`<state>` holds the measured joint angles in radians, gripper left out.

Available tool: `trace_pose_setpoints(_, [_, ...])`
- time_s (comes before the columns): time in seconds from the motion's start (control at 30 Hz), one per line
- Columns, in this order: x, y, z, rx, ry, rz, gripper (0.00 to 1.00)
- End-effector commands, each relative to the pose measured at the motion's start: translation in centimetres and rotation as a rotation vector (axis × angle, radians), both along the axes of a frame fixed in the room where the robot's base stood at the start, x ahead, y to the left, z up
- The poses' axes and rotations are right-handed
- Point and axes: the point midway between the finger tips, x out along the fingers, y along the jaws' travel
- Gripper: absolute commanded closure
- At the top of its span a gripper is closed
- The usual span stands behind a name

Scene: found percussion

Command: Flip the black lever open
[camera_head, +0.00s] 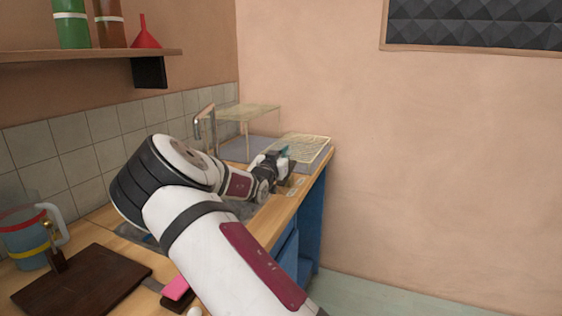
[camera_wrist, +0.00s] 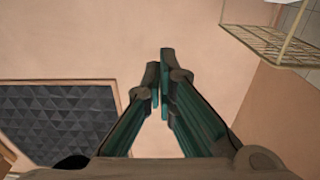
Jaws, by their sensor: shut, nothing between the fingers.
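I cannot make out a black lever for certain in either view. A small dark upright piece (camera_head: 57,262) stands beside the jug at the left, but I cannot tell what it is. My gripper (camera_head: 285,152) is at the far end of the counter, in front of the wire rack. Its teal fingers (camera_wrist: 160,85) show in the wrist view, close together with nothing between them. They point toward the bare pink wall. My arm hides part of the counter and the sink.
A wire rack (camera_head: 304,148) and a raised shelf (camera_head: 250,110) stand near the faucet (camera_head: 199,124). A wall shelf (camera_head: 90,53) hangs above. Dark foam panel (camera_head: 470,25) is on the right wall.

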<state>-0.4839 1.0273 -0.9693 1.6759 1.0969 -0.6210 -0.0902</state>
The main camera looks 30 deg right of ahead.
Motion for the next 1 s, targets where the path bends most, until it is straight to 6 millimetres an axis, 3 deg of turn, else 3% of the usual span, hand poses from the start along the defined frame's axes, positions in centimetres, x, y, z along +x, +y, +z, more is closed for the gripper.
trace_pose_setpoints(0.17, [2.1,-2.8,0.1,-0.002,0.001,-0.001,1.0])
trace_pose_setpoints(0.3, [2.3,-3.0,-2.3,-0.001,0.004,0.0,1.0])
trace_pose_setpoints(0.5, [2.5,-3.3,-3.6,0.0,0.002,0.0,1.0])
trace_pose_setpoints(1.0, [2.3,-3.4,-3.6,0.011,0.009,-0.001,1.0])
